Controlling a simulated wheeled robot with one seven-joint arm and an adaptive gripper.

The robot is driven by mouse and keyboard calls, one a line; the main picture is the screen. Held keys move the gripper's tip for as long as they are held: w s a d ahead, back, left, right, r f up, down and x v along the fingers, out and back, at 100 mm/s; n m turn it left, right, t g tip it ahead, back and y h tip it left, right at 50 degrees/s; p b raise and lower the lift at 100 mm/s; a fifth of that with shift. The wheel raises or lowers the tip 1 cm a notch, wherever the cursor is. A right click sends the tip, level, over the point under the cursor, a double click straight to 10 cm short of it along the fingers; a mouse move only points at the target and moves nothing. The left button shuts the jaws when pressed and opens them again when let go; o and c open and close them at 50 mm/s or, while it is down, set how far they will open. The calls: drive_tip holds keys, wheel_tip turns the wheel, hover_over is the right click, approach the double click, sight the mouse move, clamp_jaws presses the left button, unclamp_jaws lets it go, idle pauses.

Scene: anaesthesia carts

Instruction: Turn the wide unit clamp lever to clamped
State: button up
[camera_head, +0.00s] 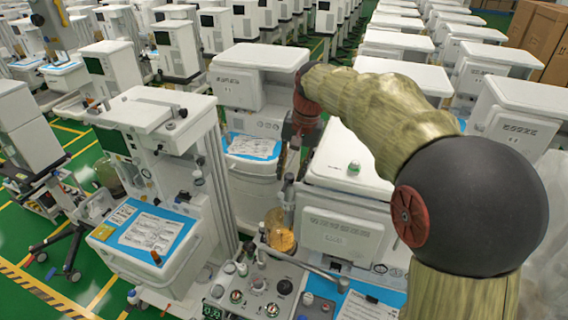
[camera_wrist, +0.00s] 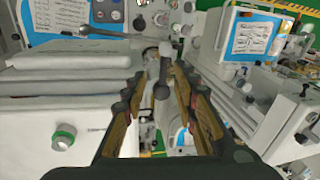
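My gripper (camera_wrist: 164,78) is open in the wrist view, its two fingers spread to the left and right. In the head view my gripper (camera_head: 291,165) points down beside the white unit (camera_head: 343,165) at the centre right. The fingertips and lever are hard to make out there.
A white cart (camera_head: 160,115) with a blue-edged tray (camera_head: 112,241) stands to the left. An amber glass vessel (camera_head: 280,238) and a control panel (camera_head: 262,290) lie below my gripper. A green-marked knob (camera_wrist: 64,136) is on the white unit left of my fingers. Other carts crowd around closely.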

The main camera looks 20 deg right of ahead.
sight(283, 189)
drive_tip(key=shift+m, duration=0.7)
drive_tip(key=f, duration=0.2)
drive_tip(key=a+f, duration=0.1)
drive_tip(key=f, duration=0.1)
drive_tip(key=w+f+p, duration=0.1)
drive_tip(key=f, duration=0.1)
drive_tip(key=shift+a, duration=0.3)
drive_tip(key=shift+r, duration=0.1)
drive_tip(key=shift+c, duration=1.4)
drive_tip(key=c, duration=0.4)
clamp_jaws()
